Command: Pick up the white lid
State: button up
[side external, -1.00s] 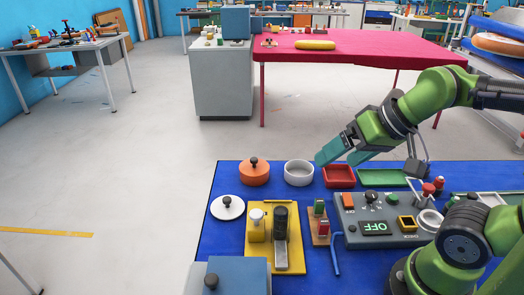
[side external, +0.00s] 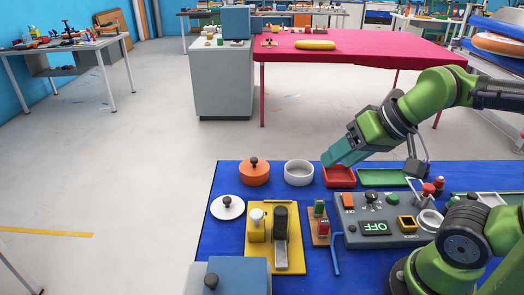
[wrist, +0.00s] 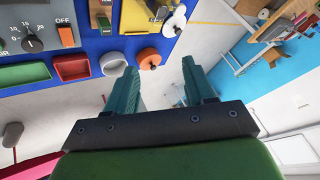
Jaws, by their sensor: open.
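The white lid (side external: 227,207) is a flat round disc with a dark knob, lying at the left edge of the blue board (side external: 222,240). In the wrist view the white lid (wrist: 177,20) shows near the top, beyond the fingers. My gripper (side external: 332,158) is above the far side of the board, near the red tray, well to the right of the lid. In the wrist view my gripper (wrist: 157,76) has its two teal fingers apart with nothing between them.
An orange lidded pot (side external: 254,173) and a white round dish (side external: 299,173) stand between my gripper and the lid. A yellow fixture (side external: 256,256) is right of the lid. A red tray (side external: 339,177) and a control box (side external: 378,228) lie on the right.

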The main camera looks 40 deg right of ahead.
jog(key=n+g+h, duration=0.1)
jog(key=n+g, duration=0.5)
jog(key=n, duration=0.5)
send_over(227, 198)
jog(key=s, duration=0.1)
jog(key=f, duration=1.7)
jog(key=shift+d+f, duration=0.2)
jog(key=f, duration=0.5)
jog(key=shift+w+a+f, duration=0.2)
jog(key=shift+w+f, duration=0.1)
jog(key=shift+w, duration=0.1)
